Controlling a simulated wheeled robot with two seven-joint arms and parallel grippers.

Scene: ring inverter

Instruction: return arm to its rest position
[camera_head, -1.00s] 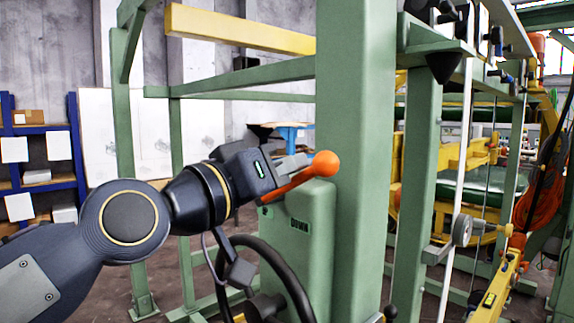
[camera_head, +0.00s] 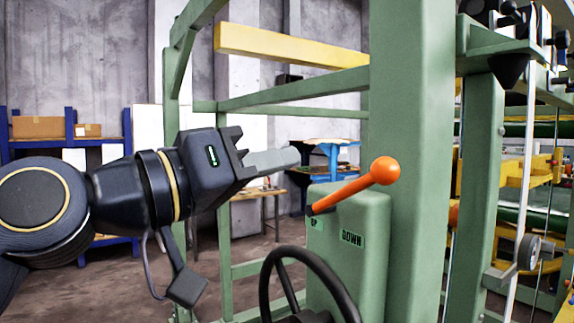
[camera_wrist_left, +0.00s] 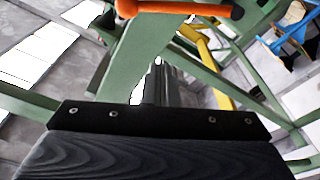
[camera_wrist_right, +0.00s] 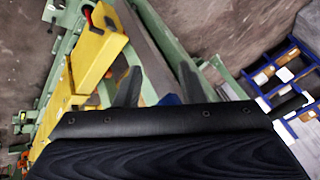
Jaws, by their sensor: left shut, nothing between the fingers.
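My left gripper (camera_head: 285,160) is shut and empty. It points right, to the left of the orange lever (camera_head: 355,186) and clear of it. The lever has a ball end and tilts up to the right from a green box (camera_head: 352,230) with UP and DOWN labels. In the left wrist view the shut fingers (camera_wrist_left: 159,82) show in the middle, and the orange lever (camera_wrist_left: 180,8) crosses the top edge. My right gripper shows only in the right wrist view (camera_wrist_right: 158,88). Its two fingers stand apart with nothing between them.
A thick green post (camera_head: 410,150) stands right behind the lever box. A black handwheel (camera_head: 310,285) is below the gripper. A yellow beam (camera_head: 290,48) runs overhead. Blue shelves (camera_head: 70,135) stand far left. In the right wrist view, yellow and green machine parts (camera_wrist_right: 95,50) lie ahead.

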